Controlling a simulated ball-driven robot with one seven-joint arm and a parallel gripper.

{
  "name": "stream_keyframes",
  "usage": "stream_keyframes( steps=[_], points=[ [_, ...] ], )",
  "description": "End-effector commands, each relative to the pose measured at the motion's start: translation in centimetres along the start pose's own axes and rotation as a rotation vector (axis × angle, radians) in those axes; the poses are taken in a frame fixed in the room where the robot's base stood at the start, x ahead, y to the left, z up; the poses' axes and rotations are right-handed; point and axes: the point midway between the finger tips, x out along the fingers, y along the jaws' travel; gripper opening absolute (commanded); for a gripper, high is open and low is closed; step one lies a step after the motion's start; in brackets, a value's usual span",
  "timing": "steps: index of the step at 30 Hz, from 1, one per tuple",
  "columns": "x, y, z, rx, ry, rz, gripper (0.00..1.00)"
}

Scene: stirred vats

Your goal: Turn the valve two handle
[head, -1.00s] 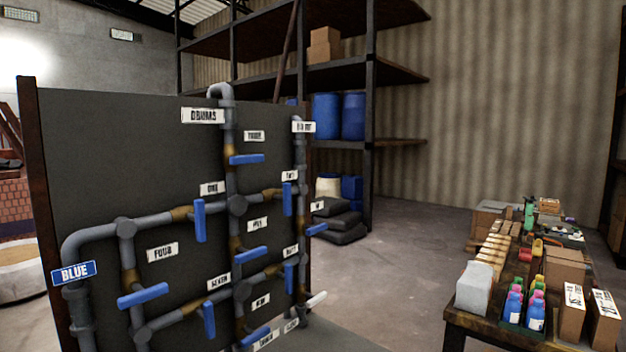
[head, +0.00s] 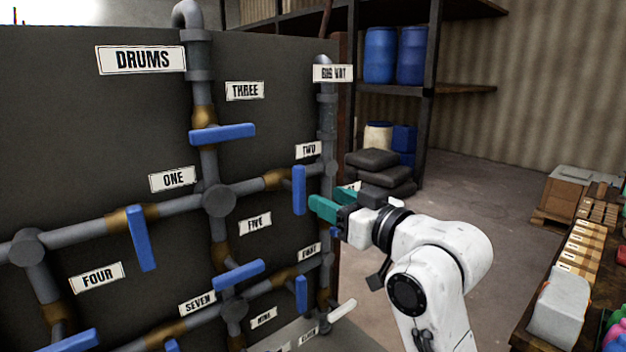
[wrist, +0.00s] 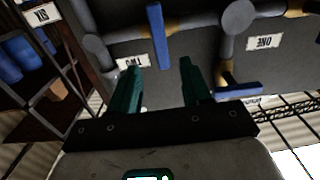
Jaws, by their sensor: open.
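The valve two handle (head: 299,190) is a blue lever hanging upright below the pipe, under the label TWO (head: 308,150). In the upside-down wrist view the lever (wrist: 157,36) stands beyond my fingertips, roughly between them, beside its label (wrist: 132,62). My gripper (head: 318,209) has teal fingers and is just right of the lever in the head view. In the wrist view my gripper (wrist: 160,72) is open, with a gap and nothing between the fingers. Contact with the lever cannot be made out.
Other blue levers are close by: valve three (head: 223,133), valve one (head: 142,238), valve five (head: 239,275) and a lower one (head: 301,295). The grey panel (head: 90,180) backs the pipes. A cluttered table (head: 540,305) stands right; open floor lies behind my arm.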

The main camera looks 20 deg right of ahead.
Motion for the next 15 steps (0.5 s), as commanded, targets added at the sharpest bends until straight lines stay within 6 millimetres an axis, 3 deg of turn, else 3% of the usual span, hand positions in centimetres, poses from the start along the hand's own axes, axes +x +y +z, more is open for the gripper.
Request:
stream_keyframes(
  steps=[9, 15],
  points=[
    [5.7, -0.1, -0.1, 0.000, -0.005, -0.001, 0.48],
    [8.5, 0.0, 0.0, 0.001, -0.003, 0.000, 0.48]
  ],
)
